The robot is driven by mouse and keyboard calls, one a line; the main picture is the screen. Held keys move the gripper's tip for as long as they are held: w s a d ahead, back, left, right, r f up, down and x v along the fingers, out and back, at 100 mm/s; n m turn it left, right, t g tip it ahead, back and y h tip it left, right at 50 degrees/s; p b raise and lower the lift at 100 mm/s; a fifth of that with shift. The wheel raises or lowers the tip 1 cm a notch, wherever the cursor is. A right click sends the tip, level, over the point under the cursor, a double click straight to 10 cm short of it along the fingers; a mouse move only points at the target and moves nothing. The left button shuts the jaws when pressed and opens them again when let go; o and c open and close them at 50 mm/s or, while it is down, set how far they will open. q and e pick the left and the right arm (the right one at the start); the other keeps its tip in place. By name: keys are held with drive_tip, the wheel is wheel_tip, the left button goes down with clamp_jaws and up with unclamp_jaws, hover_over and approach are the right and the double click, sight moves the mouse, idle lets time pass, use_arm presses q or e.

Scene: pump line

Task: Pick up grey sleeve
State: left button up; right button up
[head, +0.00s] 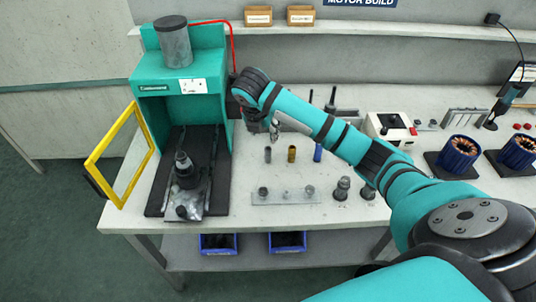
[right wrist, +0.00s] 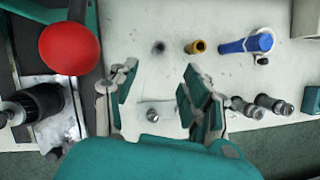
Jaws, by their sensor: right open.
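The grey sleeve (head: 268,154) stands upright on the bench at the left end of a short row. In the right wrist view the grey sleeve (right wrist: 158,47) shows as a small dark ring beyond the fingertips, roughly in line with the gap between them. My right gripper (right wrist: 160,70) is open and empty, with its fingers apart and not touching the sleeve. In the head view the right gripper (head: 274,130) hangs above and just behind the sleeve, partly hidden by its own wrist. My left gripper is not in view.
A brass-coloured sleeve (head: 291,154) and a blue sleeve (head: 317,152) stand to the right. A metal plate with studs (head: 285,196) lies in front. The green press (head: 182,75) with its yellow guard (head: 122,155) stands left. A red knob (right wrist: 70,48) is close by.

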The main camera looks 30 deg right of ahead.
sight(268, 149)
drive_tip(key=x, duration=1.4)
drive_tip(key=shift+a+f+p, duration=0.1)
drive_tip(key=shift+a+p, duration=0.05)
drive_tip(key=shift+p, duration=0.15)
drive_tip(key=c, duration=0.9)
wheel_tip(268, 149, up, 18)
drive_tip(key=shift+r+b, duration=0.1)
drive_tip(key=shift+b, duration=1.05)
